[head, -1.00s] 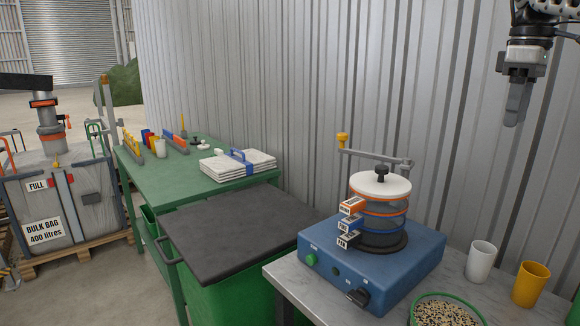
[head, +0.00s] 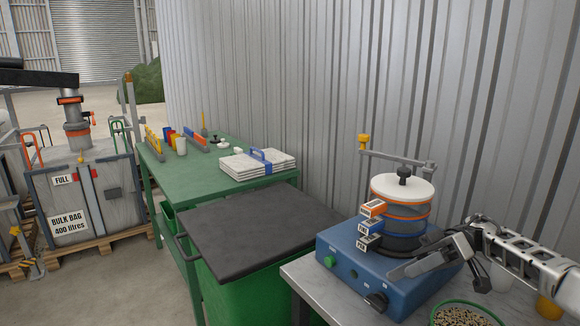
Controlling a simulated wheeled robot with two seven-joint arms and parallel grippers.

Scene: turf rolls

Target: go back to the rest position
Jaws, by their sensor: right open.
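My right gripper (head: 432,268) comes in from the right edge, its fingers pointing left. It is open, and I see nothing between its fingers. In the picture it overlaps the right front part of the blue sieve shaker (head: 345,262). I cannot tell whether it touches the shaker. My right forearm partly hides the white cup (head: 502,280) and the yellow cup (head: 548,308). My left gripper is not in view.
The shaker, with its sieve stack (head: 403,210), stands on a grey bench (head: 305,275) by the corrugated wall. A bowl of seed (head: 462,314) is at the front. A dark-lidded green bin (head: 245,230) and a green table (head: 185,170) stand to the left.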

